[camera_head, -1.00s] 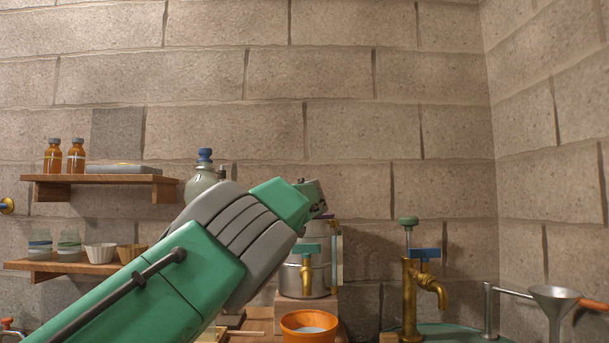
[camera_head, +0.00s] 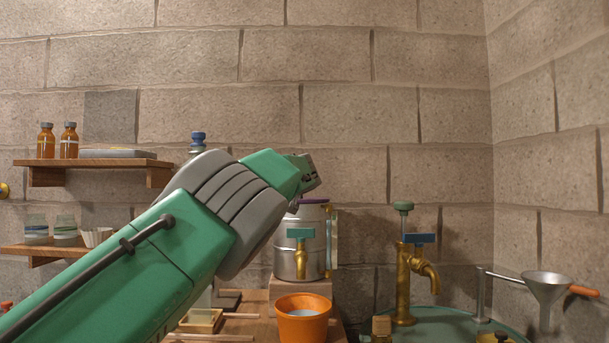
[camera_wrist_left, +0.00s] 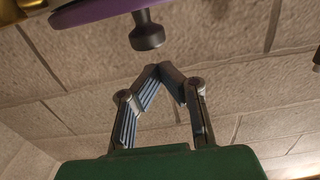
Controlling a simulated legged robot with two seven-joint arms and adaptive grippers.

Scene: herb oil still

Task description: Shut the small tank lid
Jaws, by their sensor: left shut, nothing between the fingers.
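The small tank (camera_head: 292,262) is a silver metal pot with a brass tap (camera_head: 300,264) with a green handle. A purple lid (camera_head: 314,201) shows at its top, partly hidden by my left arm; whether it is fully seated I cannot tell. In the left wrist view the purple lid (camera_wrist_left: 100,10) fills the top edge, its dark knob (camera_wrist_left: 147,36) pointing toward my fingers. My left gripper (camera_wrist_left: 168,67) is shut and empty, just apart from the knob. In the head view my left gripper (camera_head: 308,172) is above the tank.
An orange pot (camera_head: 303,325) stands on the wooden table in front of the tank. A brass tap column (camera_head: 404,280) and a metal funnel (camera_head: 546,287) are at the right. Shelves with amber bottles (camera_head: 69,142) hang at the left. The wall is behind.

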